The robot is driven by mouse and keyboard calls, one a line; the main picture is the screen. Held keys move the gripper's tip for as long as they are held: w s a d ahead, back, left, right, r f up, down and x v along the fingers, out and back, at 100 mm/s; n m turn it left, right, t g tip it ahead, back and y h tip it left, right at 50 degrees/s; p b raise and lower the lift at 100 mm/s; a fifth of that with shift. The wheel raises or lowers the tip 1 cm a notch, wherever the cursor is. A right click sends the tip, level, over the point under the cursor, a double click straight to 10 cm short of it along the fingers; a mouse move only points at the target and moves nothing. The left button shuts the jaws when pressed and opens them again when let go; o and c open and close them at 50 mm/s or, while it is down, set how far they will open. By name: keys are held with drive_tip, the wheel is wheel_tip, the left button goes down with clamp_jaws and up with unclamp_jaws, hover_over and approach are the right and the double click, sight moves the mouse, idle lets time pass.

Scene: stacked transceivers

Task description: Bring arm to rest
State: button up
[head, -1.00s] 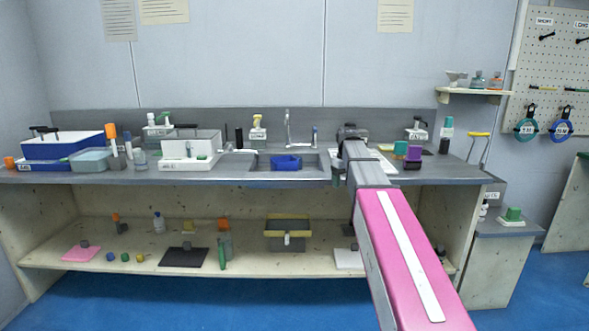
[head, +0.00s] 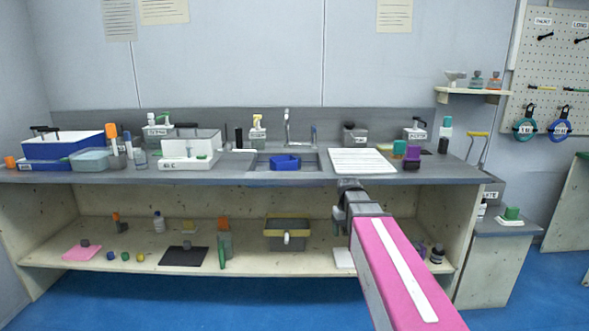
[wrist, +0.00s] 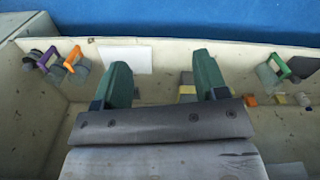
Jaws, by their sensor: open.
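My arm, with a pink link, reaches forward from the lower right in the head view. My gripper (head: 345,212) is in front of the workbench, below the front edge of the grey countertop (head: 225,178). In the wrist view my gripper (wrist: 161,82) shows two green fingers spread well apart, with nothing held between them. The open lower shelf (wrist: 150,92) of the bench lies beyond the fingers. In the head view the fingertips are hard to make out.
A white ribbed tray (head: 362,161) lies on the countertop right of the sink with a blue bin (head: 285,163). The lower shelf holds a grey bin (head: 287,237), a dark mat (head: 185,257) and a white flat piece (wrist: 125,58). Blue floor (head: 270,300) in front is clear.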

drive_tip(key=s+f+m, duration=0.2)
drive_tip(key=s+f, duration=1.2)
drive_tip(key=s, duration=0.1)
drive_tip(key=shift+f+m, duration=0.3)
drive_tip(key=shift+f, duration=0.1)
